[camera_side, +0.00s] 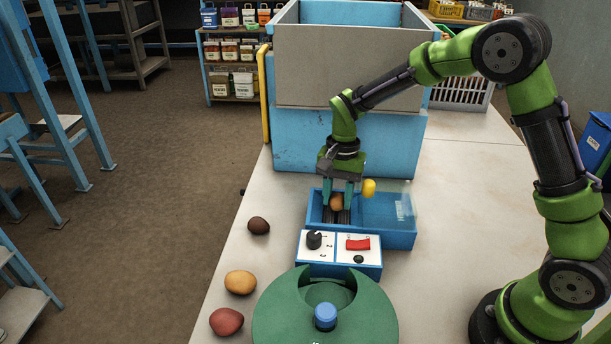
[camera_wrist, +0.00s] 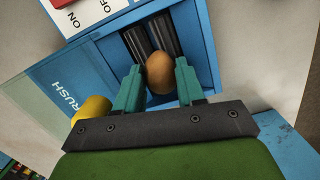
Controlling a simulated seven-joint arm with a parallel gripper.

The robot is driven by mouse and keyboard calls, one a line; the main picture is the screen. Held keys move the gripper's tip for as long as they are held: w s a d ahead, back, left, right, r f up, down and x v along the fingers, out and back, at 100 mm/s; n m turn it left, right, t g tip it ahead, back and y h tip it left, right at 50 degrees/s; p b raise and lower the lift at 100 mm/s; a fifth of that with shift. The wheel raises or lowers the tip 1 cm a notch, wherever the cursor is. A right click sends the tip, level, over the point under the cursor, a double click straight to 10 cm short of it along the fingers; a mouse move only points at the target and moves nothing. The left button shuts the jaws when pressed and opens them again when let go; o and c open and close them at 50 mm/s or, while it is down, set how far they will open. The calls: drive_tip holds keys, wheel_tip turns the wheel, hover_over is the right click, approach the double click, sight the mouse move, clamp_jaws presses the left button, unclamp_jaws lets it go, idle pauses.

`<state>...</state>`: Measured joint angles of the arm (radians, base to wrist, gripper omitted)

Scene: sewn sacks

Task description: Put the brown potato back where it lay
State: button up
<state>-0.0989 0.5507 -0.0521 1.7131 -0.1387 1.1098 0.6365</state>
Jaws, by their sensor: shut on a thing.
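My gripper (camera_side: 337,196) is shut on a brown potato (camera_side: 336,202), low over the left part of a blue box (camera_side: 390,239). In the wrist view the potato (camera_wrist: 160,70) sits between the two teal fingers of my gripper (camera_wrist: 158,85). Dark ribbed rollers (camera_wrist: 150,40) lie beyond and beneath it. I cannot tell whether the potato touches the rollers. On the table's left side lie a dark brown potato (camera_side: 258,226), a yellow potato (camera_side: 240,282) and a red potato (camera_side: 226,322), set apart from each other.
A control panel (camera_side: 340,255) with a black knob and red switch stands in front of the box. A yellow knob (camera_side: 369,188) is close right of my gripper. A green round lid (camera_side: 325,325) is nearest the camera. A tall blue bin (camera_side: 345,140) stands behind.

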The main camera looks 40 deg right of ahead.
drive_tip(key=shift+f, duration=0.55)
drive_tip(key=shift+f, duration=0.15)
drive_tip(key=o, duration=1.1)
